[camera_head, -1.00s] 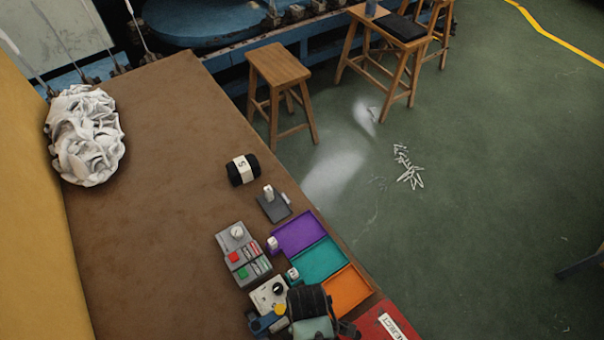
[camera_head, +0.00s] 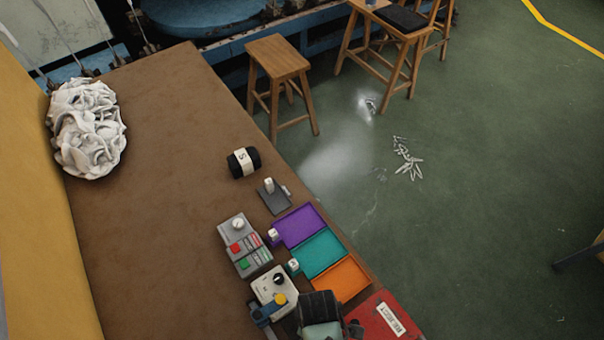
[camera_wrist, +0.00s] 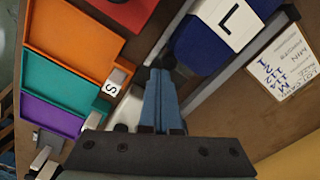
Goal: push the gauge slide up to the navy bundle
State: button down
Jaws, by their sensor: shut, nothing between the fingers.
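The navy bundle (camera_wrist: 188,48) with a white L label lies at the top of the wrist view. My gripper (camera_wrist: 162,72) is shut and empty, its blue fingers pointing at the bundle's near left corner. Dark tips overlap that corner, and I cannot tell whether they touch it. A long grey bar (camera_wrist: 238,68) runs along the bundle's lower right side; I cannot tell which part is the gauge slide. In the head view my gripper (camera_head: 318,308) is at the bottom edge, and the L bundle cannot be made out there.
Orange (camera_head: 341,279), teal (camera_head: 318,257) and purple (camera_head: 300,226) trays line the table edge, beside a red one (camera_head: 382,318). A control box (camera_head: 245,244) and a knobbed box (camera_head: 272,284) stand left. A black S bundle (camera_head: 243,162) lies farther back.

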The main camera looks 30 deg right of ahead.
jog(key=shift+s+f+p, duration=0.1)
jog(key=shift+s+p, duration=0.2)
jog(key=shift+s, duration=0.15)
dwell(0.9)
jog(key=shift+w, duration=0.2)
jog(key=shift+w, duration=0.3)
jog(key=shift+w+r, duration=0.15)
jog(key=shift+r, duration=0.05)
notch_tip(320, 180, up, 7)
jog(key=p, duration=0.7)
jog(key=shift+w, duration=0.15)
jog(key=shift+f, duration=0.1)
